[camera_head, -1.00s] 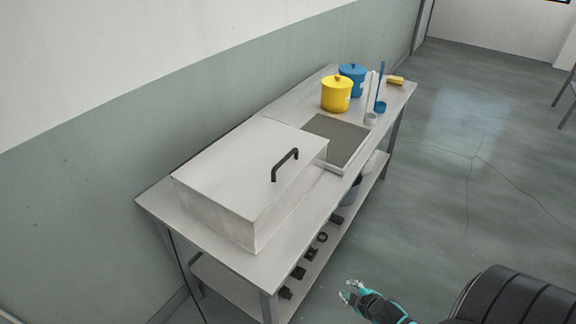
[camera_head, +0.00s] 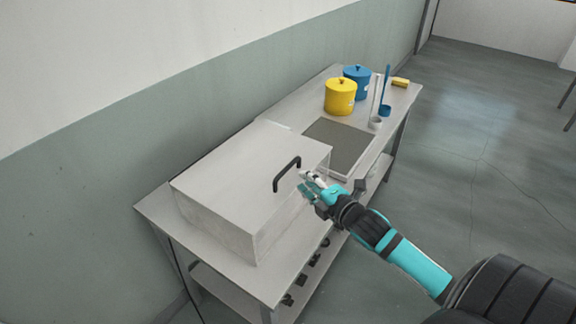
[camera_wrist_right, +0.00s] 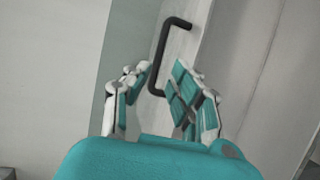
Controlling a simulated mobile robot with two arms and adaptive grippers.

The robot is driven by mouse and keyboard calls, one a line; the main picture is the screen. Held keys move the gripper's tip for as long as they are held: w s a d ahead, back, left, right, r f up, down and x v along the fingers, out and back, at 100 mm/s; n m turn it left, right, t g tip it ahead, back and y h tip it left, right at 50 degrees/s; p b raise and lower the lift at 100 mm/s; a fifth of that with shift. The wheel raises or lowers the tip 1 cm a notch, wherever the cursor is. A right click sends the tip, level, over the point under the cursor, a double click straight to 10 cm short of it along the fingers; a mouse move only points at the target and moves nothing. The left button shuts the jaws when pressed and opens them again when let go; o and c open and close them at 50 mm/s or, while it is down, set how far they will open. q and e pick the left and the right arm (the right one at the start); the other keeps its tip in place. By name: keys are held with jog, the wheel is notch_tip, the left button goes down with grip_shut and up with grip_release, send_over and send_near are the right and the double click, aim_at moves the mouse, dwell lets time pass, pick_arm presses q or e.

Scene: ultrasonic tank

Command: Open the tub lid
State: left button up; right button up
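The tub is a grey metal box on the table, with its flat lid (camera_head: 235,165) lying closed on top. A black bar handle (camera_head: 287,174) stands up from the lid near its right edge. My right gripper (camera_head: 304,182) is just to the right of the handle, apart from it in the head view. In the right wrist view, the handle (camera_wrist_right: 163,58) shows beyond and between the fingers of the gripper (camera_wrist_right: 160,80), which are spread with nothing held. My left gripper is not in view.
The table (camera_head: 160,212) stands along the wall. Behind the tub are a dark mesh panel (camera_head: 340,142), a yellow pot (camera_head: 340,96), a blue pot (camera_head: 357,80), blue and white upright tools and a yellow block (camera_head: 400,82). Small dark items lie on the lower shelf.

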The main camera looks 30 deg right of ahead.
aim_at(289, 169)
jog(key=w, duration=0.3)
jog(key=w+f, duration=0.1)
jog(key=w, duration=0.2)
jog(key=w+p, duration=0.1)
jog(key=w, duration=0.2)
jog(key=shift+w+f, duration=0.15)
jog(key=shift+f, duration=0.2)
jog(key=shift+c, duration=0.4)
grip_shut()
